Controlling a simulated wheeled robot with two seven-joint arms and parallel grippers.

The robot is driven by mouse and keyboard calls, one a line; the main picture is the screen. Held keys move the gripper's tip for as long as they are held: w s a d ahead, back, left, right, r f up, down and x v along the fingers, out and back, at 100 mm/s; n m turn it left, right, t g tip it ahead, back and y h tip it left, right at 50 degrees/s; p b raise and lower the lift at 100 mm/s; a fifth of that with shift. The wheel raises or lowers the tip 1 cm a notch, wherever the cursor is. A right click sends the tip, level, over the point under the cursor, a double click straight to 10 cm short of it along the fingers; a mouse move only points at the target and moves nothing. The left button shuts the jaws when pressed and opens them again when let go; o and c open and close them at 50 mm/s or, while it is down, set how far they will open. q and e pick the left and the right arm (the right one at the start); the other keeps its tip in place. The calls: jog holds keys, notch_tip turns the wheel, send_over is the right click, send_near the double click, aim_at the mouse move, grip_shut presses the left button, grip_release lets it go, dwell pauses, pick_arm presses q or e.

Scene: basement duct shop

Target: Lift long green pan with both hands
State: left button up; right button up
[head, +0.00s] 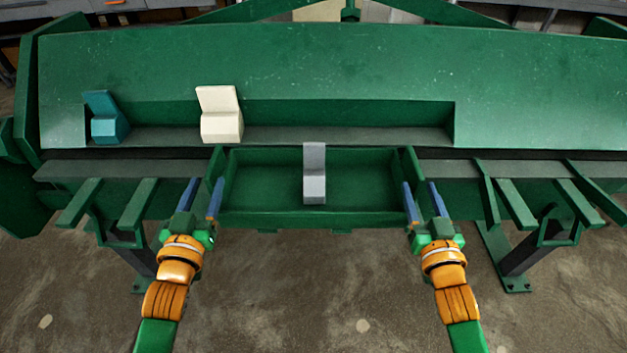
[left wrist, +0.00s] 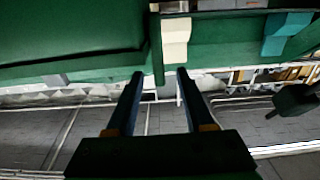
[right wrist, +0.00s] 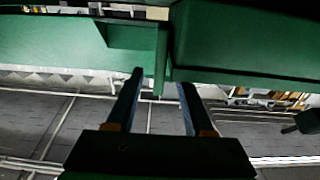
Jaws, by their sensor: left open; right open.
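The long green pan (head: 262,187) sits at the middle front of the green machine in the head view, with an upright plate at each end. A grey angled block (head: 314,187) stands in it. My left gripper (head: 207,181) is open at the pan's left end; in the left wrist view the end plate (left wrist: 157,58) shows between and just beyond its fingertips. My right gripper (head: 420,185) is open at the right end, and the right wrist view shows that end plate (right wrist: 162,62) likewise between the fingers. I cannot tell whether either gripper touches the pan.
A cream block (head: 220,126) and a teal block (head: 104,128) stand on the machine's ledge (head: 340,136) behind the pan, to the left. Green support arms (head: 138,203) stick out at left, and others (head: 516,203) at right. Bare concrete floor (head: 310,295) lies in front.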

aim_at(214, 164)
pick_arm(q)
jog(key=shift+s, duration=0.1)
pick_arm(e)
jog(key=shift+s+r, duration=0.1)
pick_arm(q)
jog(key=w, duration=0.7)
jog(key=shift+w, duration=0.1)
pick_arm(e)
jog(key=w, duration=0.7)
jog(key=shift+w, duration=0.1)
pick_arm(q)
grip_shut()
pick_arm(e)
grip_shut()
